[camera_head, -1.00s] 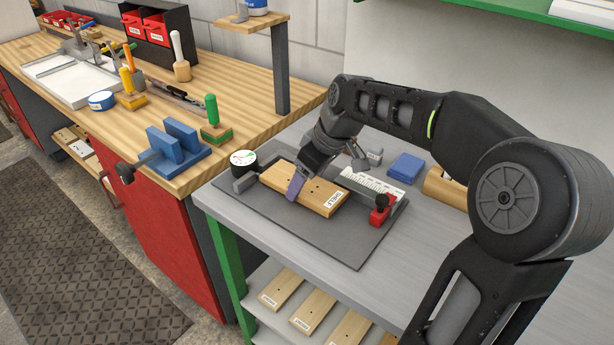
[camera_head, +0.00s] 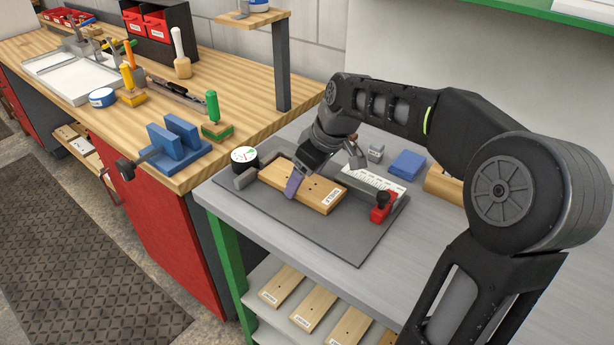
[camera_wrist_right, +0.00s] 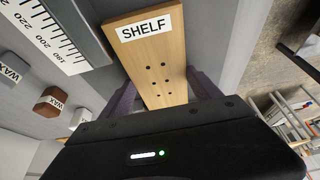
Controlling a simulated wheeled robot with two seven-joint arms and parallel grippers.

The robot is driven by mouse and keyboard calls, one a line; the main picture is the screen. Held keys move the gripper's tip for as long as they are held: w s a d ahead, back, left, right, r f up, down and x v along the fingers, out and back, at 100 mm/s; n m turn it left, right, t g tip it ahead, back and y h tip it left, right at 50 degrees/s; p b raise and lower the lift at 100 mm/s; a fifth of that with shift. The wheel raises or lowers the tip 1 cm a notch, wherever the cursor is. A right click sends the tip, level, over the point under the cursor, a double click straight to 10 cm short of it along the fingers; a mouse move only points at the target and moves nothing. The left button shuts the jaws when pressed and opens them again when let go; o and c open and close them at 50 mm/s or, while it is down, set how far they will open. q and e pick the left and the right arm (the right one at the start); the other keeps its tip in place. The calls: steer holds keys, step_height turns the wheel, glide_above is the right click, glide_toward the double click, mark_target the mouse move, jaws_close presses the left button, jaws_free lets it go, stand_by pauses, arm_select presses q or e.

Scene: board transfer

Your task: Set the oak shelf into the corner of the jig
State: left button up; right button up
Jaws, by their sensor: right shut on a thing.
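The oak shelf (camera_head: 318,191) is a light wooden board with a SHELF label and several dark holes; it lies over the dark grey jig plate (camera_head: 345,243). My right gripper (camera_head: 293,185) is shut across its middle, purple fingers on both long sides; the wrist view shows the shelf (camera_wrist_right: 157,57) between them. The shelf's left end is close to a grey stop block (camera_head: 245,178), and its far long side runs beside the scaled fence (camera_head: 374,183). I cannot tell whether it touches either, or rests flat. My left gripper is out of view.
A red clamp (camera_head: 381,210) stands at the jig's right and a black round gauge (camera_head: 244,159) at its left. Behind are a grey block (camera_head: 375,152) and blue cloths (camera_head: 407,165). The plate's front is clear. Several boards lie on the lower shelf (camera_head: 262,275).

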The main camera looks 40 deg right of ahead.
steer(key=shift+w, duration=0.25)
steer(key=shift+w+d+r, duration=0.15)
steer(key=shift+d, duration=0.1)
stand_by(0.6)
stand_by(0.7)
steer(key=o, duration=1.3)
steer(key=shift+w+f, duration=0.25)
steer(key=o, duration=0.3)
steer(key=shift+s, duration=0.15)
steer(key=shift+v, duration=3.9)
